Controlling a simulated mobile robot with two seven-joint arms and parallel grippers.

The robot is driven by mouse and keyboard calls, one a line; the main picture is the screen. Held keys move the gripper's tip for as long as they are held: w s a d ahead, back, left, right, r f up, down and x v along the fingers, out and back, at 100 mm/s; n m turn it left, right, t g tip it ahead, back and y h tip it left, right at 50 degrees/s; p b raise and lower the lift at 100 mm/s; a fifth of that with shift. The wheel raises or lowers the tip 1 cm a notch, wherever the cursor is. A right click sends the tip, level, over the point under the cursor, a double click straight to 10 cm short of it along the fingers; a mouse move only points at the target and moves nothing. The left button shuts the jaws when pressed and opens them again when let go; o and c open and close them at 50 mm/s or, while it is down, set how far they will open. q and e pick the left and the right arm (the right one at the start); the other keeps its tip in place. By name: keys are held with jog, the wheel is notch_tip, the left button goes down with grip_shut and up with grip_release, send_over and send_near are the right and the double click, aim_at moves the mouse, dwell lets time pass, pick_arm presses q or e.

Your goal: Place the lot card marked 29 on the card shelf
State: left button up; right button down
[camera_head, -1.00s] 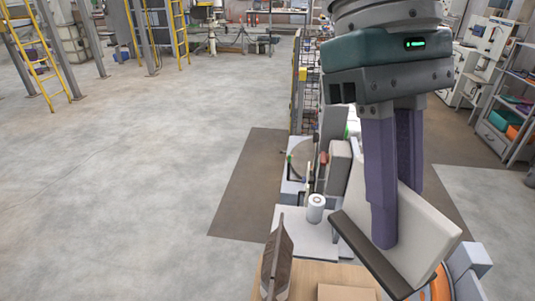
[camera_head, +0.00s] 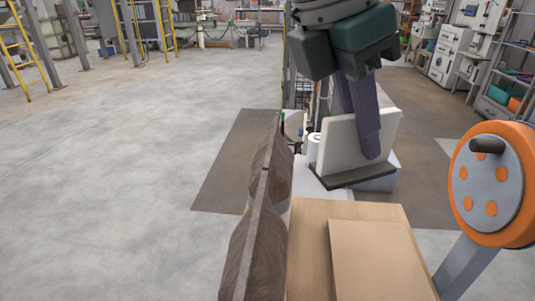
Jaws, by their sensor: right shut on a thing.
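My right gripper (camera_head: 368,150) is shut on a pale, flat card-like slab (camera_head: 337,147) with a dark strip (camera_head: 357,178) along its bottom edge. It holds the slab tilted near the far end of the wooden table. I see no number on the slab's visible face, so I cannot tell whether it is the card marked 29. I cannot make out the card shelf for certain. My left gripper is not in view.
A light wooden tabletop (camera_head: 305,270) carries a flat cardboard-coloured piece (camera_head: 375,258). A dark brown, wrinkled upright thing (camera_head: 262,225) stands along its left side. An orange and grey wheel (camera_head: 487,190) with a dark knob stands at right. Open floor lies at left.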

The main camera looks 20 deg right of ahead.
jog(key=w+d+f+n+t+y+b, duration=0.1)
jog(key=w+d+f+n+t+b, duration=0.15)
jog(key=f+n+b, duration=0.65)
jog(key=w+d+f+n+t+y+b, duration=0.1)
jog(key=w+d+f+n+t+b, duration=0.15)
jog(key=f+b, duration=1.15)
jog(key=n+b, duration=0.1)
jog(key=b, duration=0.9)
send_near(315, 284)
jog(key=shift+w+d+r+g, duration=0.15)
jog(key=shift+w+d+r, duration=0.1)
jog(key=shift+w, duration=0.25)
jog(key=shift+w+d+r+g, duration=0.15)
jog(key=shift+w+d, duration=0.1)
jog(key=shift+w, duration=0.25)
notch_tip(315, 284, down, 4)
jog(key=shift+f+b, duration=0.25)
jog(key=shift+b, duration=0.6)
jog(key=shift+r, duration=0.1)
jog(key=c, duration=1.4)
grip_release()
jog(key=o, duration=0.5)
